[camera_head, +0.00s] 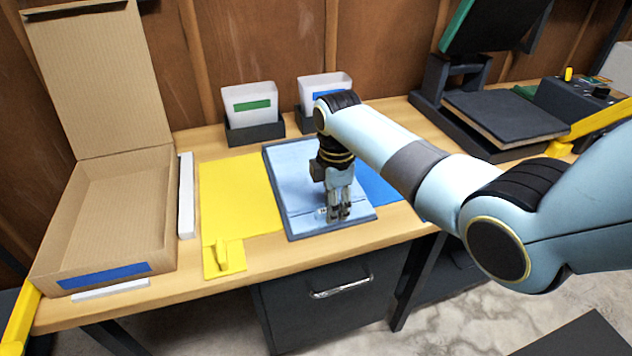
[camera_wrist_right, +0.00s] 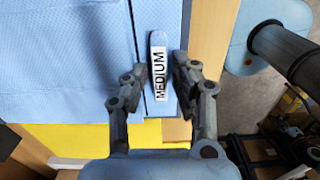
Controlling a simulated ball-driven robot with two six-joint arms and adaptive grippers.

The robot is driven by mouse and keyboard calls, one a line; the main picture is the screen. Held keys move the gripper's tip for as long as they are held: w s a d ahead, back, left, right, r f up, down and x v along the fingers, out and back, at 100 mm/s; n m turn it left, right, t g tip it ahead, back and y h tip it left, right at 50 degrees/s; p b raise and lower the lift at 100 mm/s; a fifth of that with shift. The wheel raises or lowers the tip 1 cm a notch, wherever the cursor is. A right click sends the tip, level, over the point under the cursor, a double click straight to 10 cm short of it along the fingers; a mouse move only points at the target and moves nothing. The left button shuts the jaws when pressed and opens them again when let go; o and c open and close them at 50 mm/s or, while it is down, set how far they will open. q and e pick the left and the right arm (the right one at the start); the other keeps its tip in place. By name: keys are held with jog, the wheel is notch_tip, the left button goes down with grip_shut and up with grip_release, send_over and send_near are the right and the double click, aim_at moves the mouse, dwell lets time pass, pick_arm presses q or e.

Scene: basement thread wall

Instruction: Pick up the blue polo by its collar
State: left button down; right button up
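The light blue polo (camera_head: 294,180) lies folded flat on a dark-edged board in the middle of the bench. It also shows in the right wrist view (camera_wrist_right: 60,60), with a light blue tab carrying a "MEDIUM" label (camera_wrist_right: 159,75) at its near edge. My right gripper (camera_head: 338,214) points down over the near end of the polo. In the wrist view, its fingers (camera_wrist_right: 162,80) stand open on both sides of the labelled tab, with gaps showing. Whether the fingertips touch the cloth cannot be told. My left gripper is not in view.
A yellow sheet (camera_head: 235,195) lies left of the polo and a blue one (camera_head: 378,187) right. An open cardboard box (camera_head: 120,200) stands at left. Two white bins (camera_head: 251,98) stand behind. A press-like machine (camera_head: 505,115) is at right. My right arm crosses above the bench.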

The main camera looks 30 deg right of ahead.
jog(key=shift+c, duration=0.4)
grip_shut()
jog(key=shift+r, duration=0.2)
